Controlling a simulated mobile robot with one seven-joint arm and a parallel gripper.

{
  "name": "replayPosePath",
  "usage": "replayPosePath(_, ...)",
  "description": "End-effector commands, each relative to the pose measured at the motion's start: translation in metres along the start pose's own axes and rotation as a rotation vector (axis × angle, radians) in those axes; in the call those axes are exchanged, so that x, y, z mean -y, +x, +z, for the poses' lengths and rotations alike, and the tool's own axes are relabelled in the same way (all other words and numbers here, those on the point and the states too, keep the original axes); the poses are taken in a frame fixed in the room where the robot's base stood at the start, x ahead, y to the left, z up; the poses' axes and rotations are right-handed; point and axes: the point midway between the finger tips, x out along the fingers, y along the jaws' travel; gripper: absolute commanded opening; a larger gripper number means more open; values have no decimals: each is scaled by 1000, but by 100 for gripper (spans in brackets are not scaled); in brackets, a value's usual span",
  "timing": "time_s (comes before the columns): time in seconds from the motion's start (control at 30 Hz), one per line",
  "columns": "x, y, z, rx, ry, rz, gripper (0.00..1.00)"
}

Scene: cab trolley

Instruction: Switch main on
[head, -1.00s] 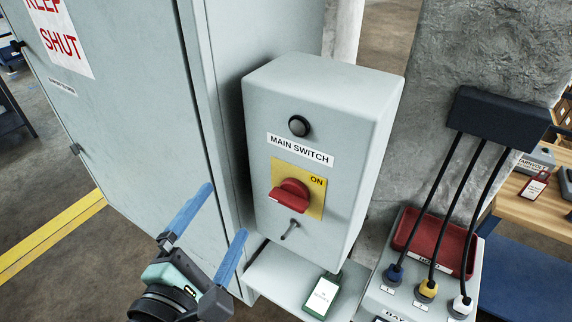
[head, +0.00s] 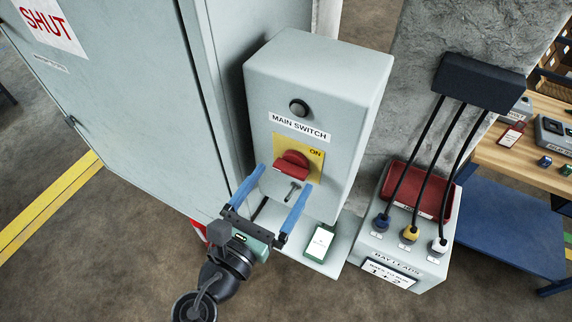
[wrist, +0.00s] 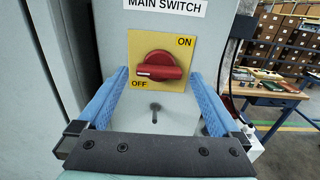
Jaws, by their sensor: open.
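The main switch is a red rotary handle (head: 291,165) on a yellow plate (head: 314,168), on the front of a grey box (head: 318,80) labelled MAIN SWITCH. In the wrist view the handle (wrist: 157,66) lies about level, its grip end pointing left, just above the OFF mark; ON is at the plate's upper right. My gripper (head: 277,178) is open and empty, its two blue fingers reaching toward the box, one to each side below the handle. In the wrist view the fingers (wrist: 155,92) stand left and right of the plate's lower part, apart from the handle.
A dark round lamp or button (head: 298,108) sits above the label and a small lever or key (head: 292,191) below the plate. A green tagged device (head: 319,243) lies on the shelf beneath. A tall cabinet (head: 120,110) stands left; a leads box (head: 400,265) with cables stands right.

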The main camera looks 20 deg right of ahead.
Motion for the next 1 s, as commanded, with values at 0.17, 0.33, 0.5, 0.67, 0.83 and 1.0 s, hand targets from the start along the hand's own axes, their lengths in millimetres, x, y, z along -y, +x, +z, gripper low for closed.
replayPosePath(0.17, 0, 22, 2, 0, 1, -2, 100)
replayPosePath(0.33, 0, 29, 0, -1, 2, 0, 100)
replayPosePath(0.5, 0, 30, 0, -1, 2, 0, 100)
replayPosePath(0.67, 0, 29, 0, -1, 2, 0, 82)
replayPosePath(0.83, 0, 29, 0, -1, 2, 0, 51)
replayPosePath(1.0, 0, 29, 0, -1, 2, 0, 26)
